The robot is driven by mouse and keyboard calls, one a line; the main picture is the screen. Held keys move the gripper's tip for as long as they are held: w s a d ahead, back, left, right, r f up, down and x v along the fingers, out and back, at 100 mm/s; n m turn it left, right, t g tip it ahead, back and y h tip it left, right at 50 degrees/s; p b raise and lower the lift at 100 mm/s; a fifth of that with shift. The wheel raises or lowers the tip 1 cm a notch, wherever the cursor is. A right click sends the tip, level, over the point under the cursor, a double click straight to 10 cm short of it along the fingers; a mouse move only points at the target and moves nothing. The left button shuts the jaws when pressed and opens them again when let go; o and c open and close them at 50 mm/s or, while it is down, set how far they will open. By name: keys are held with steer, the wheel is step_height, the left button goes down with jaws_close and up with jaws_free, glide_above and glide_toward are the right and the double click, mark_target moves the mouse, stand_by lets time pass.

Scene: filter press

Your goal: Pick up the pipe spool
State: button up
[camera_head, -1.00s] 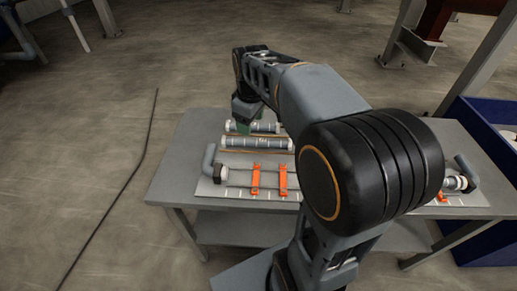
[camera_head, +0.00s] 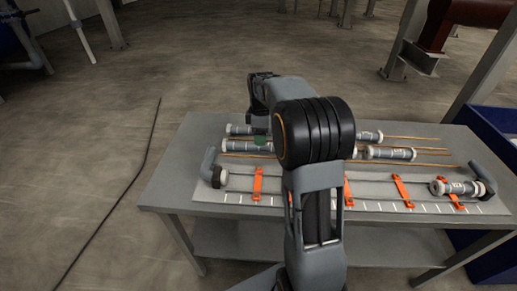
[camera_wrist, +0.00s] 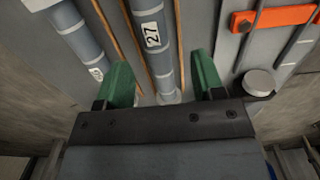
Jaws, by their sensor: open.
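Several grey pipe spools with pale ends lie on the table. In the wrist view, a spool labelled 27 (camera_wrist: 152,35) runs lengthwise between the two green fingers of my gripper (camera_wrist: 160,82), which is open. The fingers stand either side of it with gaps. In the head view, this appears to be the front-row left spool (camera_head: 238,146), with my gripper (camera_head: 261,139) over its right part. A second spool (camera_wrist: 72,35) lies left of it in the wrist view, the back-row left one (camera_head: 239,129). My arm hides the middle of the rows.
Two spools lie right of my arm, back (camera_head: 369,136) and front (camera_head: 390,153). Another spool (camera_head: 457,188) sits at the right end of a fixture with orange clamps (camera_head: 257,185) along the table front (camera_head: 300,224). A blue bin (camera_head: 490,124) stands at right.

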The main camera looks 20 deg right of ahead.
steer(key=shift+w+d+f+b, duration=0.15)
steer(key=shift+f+b, duration=0.1)
steer(key=shift+f, duration=1.1)
steer(key=shift+w+d+f+b, duration=0.1)
steer(key=shift+f+b, duration=0.1)
steer(key=shift+f, duration=1.15)
steer(key=c, duration=1)
